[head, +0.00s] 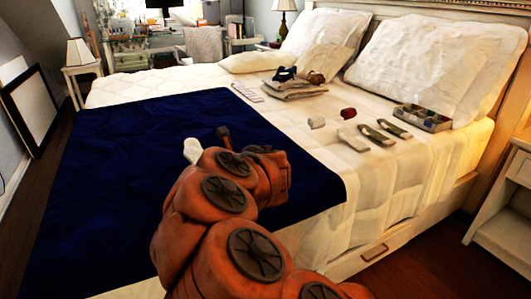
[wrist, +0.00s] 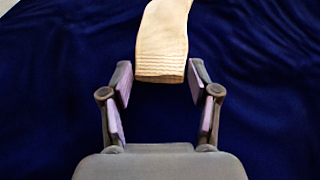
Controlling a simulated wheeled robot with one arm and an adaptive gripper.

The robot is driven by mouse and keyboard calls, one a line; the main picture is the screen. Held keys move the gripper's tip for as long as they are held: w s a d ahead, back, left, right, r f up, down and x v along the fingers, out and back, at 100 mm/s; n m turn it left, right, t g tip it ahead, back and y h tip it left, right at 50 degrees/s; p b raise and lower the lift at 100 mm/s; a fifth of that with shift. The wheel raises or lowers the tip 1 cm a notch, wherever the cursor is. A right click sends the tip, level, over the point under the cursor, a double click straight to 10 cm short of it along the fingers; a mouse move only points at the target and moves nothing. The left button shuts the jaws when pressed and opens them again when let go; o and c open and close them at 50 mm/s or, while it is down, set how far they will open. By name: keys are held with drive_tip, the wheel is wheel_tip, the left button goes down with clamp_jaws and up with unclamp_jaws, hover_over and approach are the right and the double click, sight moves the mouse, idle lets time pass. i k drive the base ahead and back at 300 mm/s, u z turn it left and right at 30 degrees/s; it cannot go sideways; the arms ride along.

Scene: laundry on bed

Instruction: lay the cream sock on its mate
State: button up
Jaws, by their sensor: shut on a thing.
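A cream sock (wrist: 162,40) with a ribbed cuff shows in the wrist view. My gripper (wrist: 160,76) is shut on the cuff end, and the rest of the sock extends away from me. In the head view the sock (head: 192,150) shows as a pale shape over the dark blue blanket, left of my arm, which hides most of the gripper. A pale sock (head: 352,140), which looks like its mate, lies flat on the white quilt to the right, at the near end of a row of socks. My gripper is well left of it.
Two darker socks (head: 377,134) (head: 396,129) lie beside the pale one. A divided box (head: 422,118), small bundles (head: 317,123) (head: 348,113) and a folded stack (head: 293,90) are on the quilt. Pillows (head: 405,58) line the headboard. The blue blanket (head: 130,170) is mostly bare.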

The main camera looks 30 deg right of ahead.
sight(350, 135)
drive_tip(key=z, duration=1.4)
